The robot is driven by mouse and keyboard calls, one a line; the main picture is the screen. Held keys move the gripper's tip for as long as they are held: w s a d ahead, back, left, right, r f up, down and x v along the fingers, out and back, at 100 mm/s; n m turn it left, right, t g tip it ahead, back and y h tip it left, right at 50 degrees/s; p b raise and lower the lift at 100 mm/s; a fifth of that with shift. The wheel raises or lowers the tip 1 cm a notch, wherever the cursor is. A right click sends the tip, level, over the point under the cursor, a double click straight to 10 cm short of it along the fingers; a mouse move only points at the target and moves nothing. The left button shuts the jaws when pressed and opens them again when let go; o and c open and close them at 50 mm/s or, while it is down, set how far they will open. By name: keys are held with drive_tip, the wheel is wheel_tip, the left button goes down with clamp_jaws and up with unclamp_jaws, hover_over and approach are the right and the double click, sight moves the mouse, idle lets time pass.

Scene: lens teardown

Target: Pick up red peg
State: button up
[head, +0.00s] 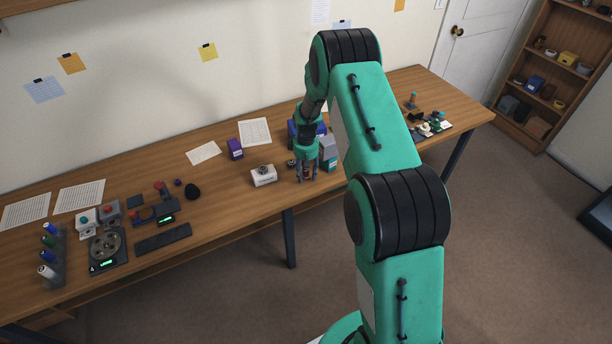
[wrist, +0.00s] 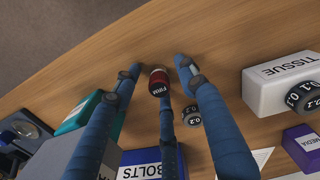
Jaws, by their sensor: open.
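The red peg (wrist: 159,84) stands on the wooden table (wrist: 215,50) with a dark top that carries the letters FIRM. In the wrist view it is between the spread fingers of my gripper (wrist: 157,70), with one finger on its left, one on its right and one behind it. My gripper is open, and I see gaps between the peg and the side fingers. In the head view my gripper (head: 307,176) points down at the table's front part, and its fingers partly hide the peg.
A dark numbered cylinder (wrist: 190,115) stands close to the right finger. A white TISSUE box (wrist: 285,82) and a purple MEDIA box (wrist: 303,137) are further right. A BOLTS bin (wrist: 150,163) and a teal-and-grey box (wrist: 80,115) are close by. Table's front edge is near.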

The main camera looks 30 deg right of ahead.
sight(306, 171)
clamp_jaws()
drive_tip(key=shift+r, duration=0.1)
drive_tip(key=shift+r, duration=0.35)
wheel_tip(306, 171, up, 3)
drive_tip(key=shift+r, duration=0.1)
drive_tip(key=s+a+r+p, duration=0.1)
drive_tip(key=s+a, duration=0.3)
drive_tip(key=s, duration=1.1)
drive_tip(key=shift+s+a, duration=0.15)
drive_tip(key=shift+s, duration=0.1)
